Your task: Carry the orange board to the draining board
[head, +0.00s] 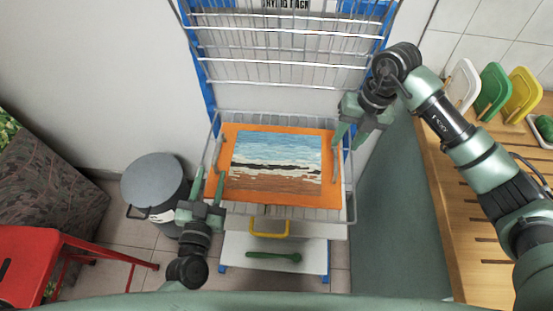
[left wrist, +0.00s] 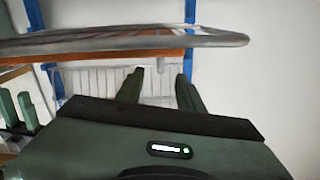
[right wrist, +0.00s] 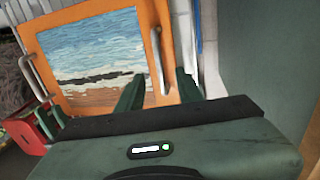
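The orange board (head: 228,188) lies flat on the wire shelf of a blue-framed drying rack and carries a seascape painting (head: 275,158). It has a grey handle at its left and right sides; the right handle (right wrist: 158,62) shows in the right wrist view. My left gripper (head: 208,182) is open and empty at the board's front left, close to the left handle. My right gripper (head: 347,140) is open at the right edge, its fingers pointing towards the right handle, not closed on it. The wooden surface with dark grooves (head: 450,215) at right appears to be the draining board.
Upright white, green and yellow boards (head: 493,88) stand at the back of the wooden surface. A grey lidded bin (head: 153,178) and red stool (head: 40,255) stand at left. A yellow handle (head: 270,229) and green utensil (head: 274,256) are below the shelf.

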